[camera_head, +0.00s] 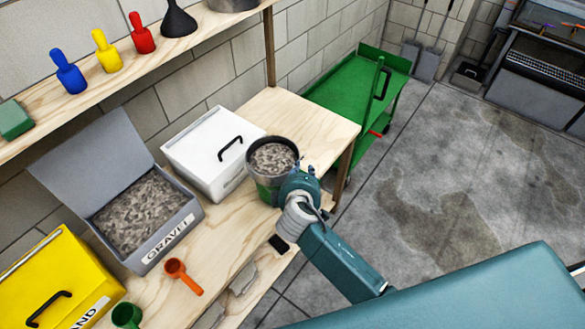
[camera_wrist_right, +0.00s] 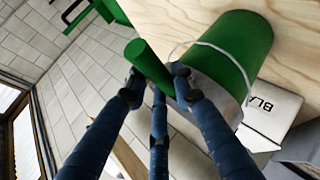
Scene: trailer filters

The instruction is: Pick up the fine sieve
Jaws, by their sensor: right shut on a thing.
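A dark-rimmed round vessel, apparently the fine sieve (camera_head: 273,158), holds grey gravel-like material at the right part of the workbench, with green showing below its rim. My right gripper (camera_head: 300,183) is at its right front side. In the right wrist view, my right gripper's fingers (camera_wrist_right: 157,80) are closed around a thick green handle (camera_wrist_right: 146,57). Beside it is a large green cylinder (camera_wrist_right: 240,42) with a grey band and a thin wire loop; I cannot tell whether sieve and cylinder are separate pieces. My left gripper is not in view.
A white lidded box (camera_head: 208,160) stands left of the vessel, close by. An open grey gravel box (camera_head: 165,238), yellow box (camera_head: 62,280) and orange scoop (camera_head: 180,270) are further left. The bench's right end (camera_head: 315,125) is clear; a green cart (camera_head: 345,95) stands beyond.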

